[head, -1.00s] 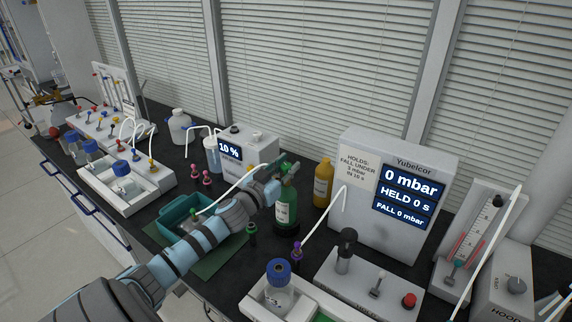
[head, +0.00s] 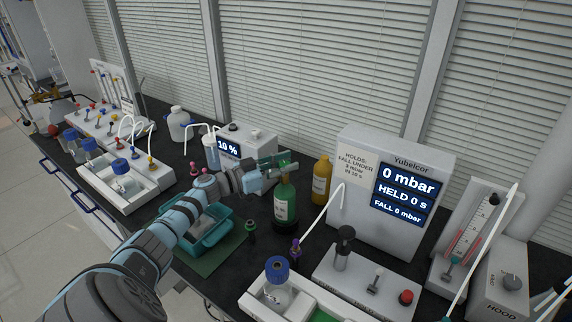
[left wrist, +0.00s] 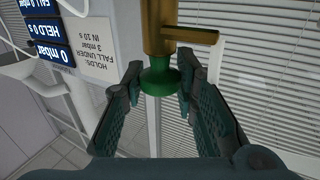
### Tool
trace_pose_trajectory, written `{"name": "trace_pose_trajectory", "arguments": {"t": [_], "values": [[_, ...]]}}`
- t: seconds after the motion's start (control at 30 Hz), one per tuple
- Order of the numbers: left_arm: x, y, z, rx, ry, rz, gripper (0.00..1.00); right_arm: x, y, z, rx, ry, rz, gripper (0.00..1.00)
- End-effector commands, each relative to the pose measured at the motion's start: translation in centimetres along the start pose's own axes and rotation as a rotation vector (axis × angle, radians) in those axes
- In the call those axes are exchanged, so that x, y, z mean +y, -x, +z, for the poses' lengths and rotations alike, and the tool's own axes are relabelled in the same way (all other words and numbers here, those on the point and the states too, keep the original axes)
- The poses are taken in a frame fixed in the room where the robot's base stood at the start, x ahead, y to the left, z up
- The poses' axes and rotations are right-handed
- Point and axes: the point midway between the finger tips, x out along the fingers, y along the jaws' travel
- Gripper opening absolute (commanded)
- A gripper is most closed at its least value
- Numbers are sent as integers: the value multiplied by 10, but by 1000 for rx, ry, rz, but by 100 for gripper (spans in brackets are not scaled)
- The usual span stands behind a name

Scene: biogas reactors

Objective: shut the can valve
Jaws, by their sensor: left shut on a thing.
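The green can (head: 285,207) stands upright on the black bench, with a pale label on its front. Its top is partly hidden by my left gripper (head: 284,161), which reaches in from the left. In the left wrist view the picture is upside down, and a brass valve body (left wrist: 160,28) with a side outlet ends in a green knob (left wrist: 160,78). The fingers of my left gripper (left wrist: 160,72) lie on both sides of this knob and are shut on it. My right gripper is in no view.
A yellow bottle (head: 322,181) stands close behind the can. The Yubelcor box (head: 360,205) reads 0 mbar and HELD 0 s. A teal tray (head: 228,231) lies left of the can, beneath my arm. A purple-topped fitting (head: 296,248) stands in front.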

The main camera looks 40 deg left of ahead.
Motion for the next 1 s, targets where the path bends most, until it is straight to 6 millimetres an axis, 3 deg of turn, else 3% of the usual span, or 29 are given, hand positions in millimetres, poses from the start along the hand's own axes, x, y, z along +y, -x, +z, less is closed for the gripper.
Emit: {"name": "trace_pose_trajectory", "arguments": {"t": [0.87,0.9,1.0], "values": [[1,0,4,-6,3,1,0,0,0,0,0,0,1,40],[1,0,4,-6,3,1,28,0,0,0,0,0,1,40],[1,0,4,-5,3,1,44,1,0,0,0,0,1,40]]}}
